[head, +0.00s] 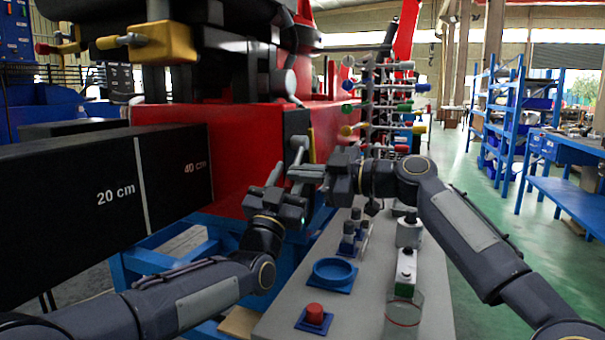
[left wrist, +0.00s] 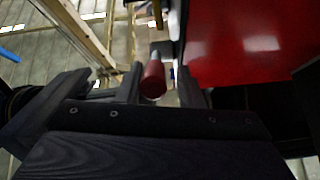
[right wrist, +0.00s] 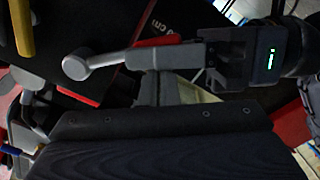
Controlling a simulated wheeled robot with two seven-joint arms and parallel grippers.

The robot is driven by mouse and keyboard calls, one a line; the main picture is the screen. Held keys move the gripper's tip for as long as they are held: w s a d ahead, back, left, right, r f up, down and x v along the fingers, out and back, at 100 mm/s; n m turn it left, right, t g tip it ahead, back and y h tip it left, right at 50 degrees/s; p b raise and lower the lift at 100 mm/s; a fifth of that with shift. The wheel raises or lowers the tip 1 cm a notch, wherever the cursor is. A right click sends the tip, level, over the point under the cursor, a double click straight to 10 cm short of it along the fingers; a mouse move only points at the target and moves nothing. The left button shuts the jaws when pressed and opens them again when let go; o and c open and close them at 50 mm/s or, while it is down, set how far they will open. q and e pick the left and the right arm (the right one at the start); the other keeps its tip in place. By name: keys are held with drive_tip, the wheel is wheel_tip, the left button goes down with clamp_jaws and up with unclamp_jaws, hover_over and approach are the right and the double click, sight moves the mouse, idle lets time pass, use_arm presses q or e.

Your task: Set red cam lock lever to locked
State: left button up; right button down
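The cam lock lever has a round grey hub and bar (head: 299,147) on the front of the red machine. In the right wrist view its hub (right wrist: 75,67) is at left, and a red grip (right wrist: 155,41) runs right, partly hidden behind my left gripper (right wrist: 185,52). In the left wrist view the red grip (left wrist: 152,80) lies between the fingers of my left gripper (left wrist: 160,82), with gaps at the sides. That gripper (head: 283,186) looks open around it. My right gripper (head: 302,173) is close by; its fingers (right wrist: 162,82) look together and empty.
The red machine (head: 235,160) and a black beam (head: 90,185) stand at left. A grey table (head: 290,290) below holds a blue dish (head: 332,272), a red button (head: 314,315) and bottles. A rack with coloured handles (head: 375,105) stands behind. Green floor is free at right.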

use_arm(q)
drive_tip(key=shift+s+d+r+h, duration=0.4)
drive_tip(key=shift+r, duration=0.05)
use_arm(e)
drive_tip(key=shift+w+a+f, duration=0.15)
drive_tip(key=shift+f, duration=0.25)
use_arm(q)
drive_tip(key=s+a+f+n+g+y, duration=0.2)
drive_tip(key=s+a+f+g, duration=0.3)
drive_tip(key=s+a+f, duration=0.4)
drive_tip(key=s+a+f+n+g+y, duration=0.2)
drive_tip(key=s+a+f+g, duration=0.25)
drive_tip(key=s+f, duration=0.4)
drive_tip(key=s+a+f+n+g, duration=0.1)
drive_tip(key=s+f+n+g, duration=0.2)
drive_tip(key=s+f+g, duration=0.6)
drive_tip(key=s+f, duration=0.9)
drive_tip(key=s, duration=0.4)
drive_tip(key=shift+a+n+b, duration=0.3)
drive_tip(key=shift+a, duration=0.1)
use_arm(e)
drive_tip(key=shift+n, duration=0.4)
